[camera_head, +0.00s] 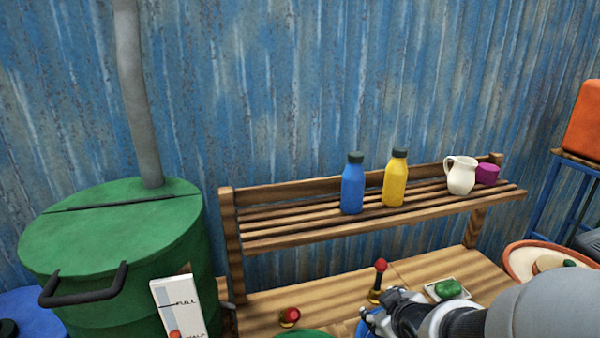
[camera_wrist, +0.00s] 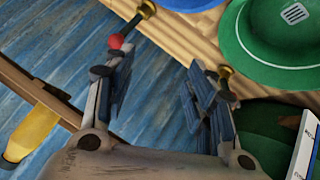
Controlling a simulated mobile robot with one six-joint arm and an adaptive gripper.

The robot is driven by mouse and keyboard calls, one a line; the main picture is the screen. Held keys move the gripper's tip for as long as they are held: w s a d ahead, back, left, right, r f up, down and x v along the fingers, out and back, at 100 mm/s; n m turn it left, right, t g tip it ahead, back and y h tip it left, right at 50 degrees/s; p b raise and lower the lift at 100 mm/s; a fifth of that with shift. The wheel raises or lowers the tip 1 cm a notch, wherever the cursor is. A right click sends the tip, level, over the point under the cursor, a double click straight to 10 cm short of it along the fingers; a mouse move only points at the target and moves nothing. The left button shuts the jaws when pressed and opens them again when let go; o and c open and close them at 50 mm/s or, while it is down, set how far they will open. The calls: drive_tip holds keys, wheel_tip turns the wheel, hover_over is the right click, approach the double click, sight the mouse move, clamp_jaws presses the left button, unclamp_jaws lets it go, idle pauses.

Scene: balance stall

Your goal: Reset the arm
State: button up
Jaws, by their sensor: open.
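My gripper (camera_wrist: 168,72) is open in the wrist view, with nothing between its fingers. In the head view my gripper (camera_head: 382,318) is at the bottom, low over the wooden table, in front of part of a blue dish. A red-knobbed brass post (camera_head: 379,280) stands just behind it. In the wrist view the post's red knob (camera_wrist: 115,41) shows right by the left fingertip; I cannot tell whether they touch. A second brass piece (camera_wrist: 222,72) shows beside the right fingertip.
A slatted shelf (camera_head: 290,227) holds a blue bottle (camera_head: 353,184), a yellow bottle (camera_head: 396,178), a white jug (camera_head: 461,175) and a purple block (camera_head: 487,174). A green drum (camera_head: 115,225) stands left, behind a white gauge (camera_head: 178,305). A green lump (camera_head: 448,289) lies on a small tray.

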drive_tip(key=s+a+r+m+g, duration=0.1)
drive_tip(key=s+r+m+g, duration=0.1)
drive_tip(key=s, duration=0.9)
drive_tip(key=s+a+r+m+g, duration=0.2)
drive_tip(key=s+r+m, duration=0.2)
drive_tip(key=s, duration=0.7)
drive_tip(key=shift+s+a+r+m+g, duration=0.2)
drive_tip(key=shift+s+r+m+g, duration=0.1)
drive_tip(key=shift+r, duration=0.65)
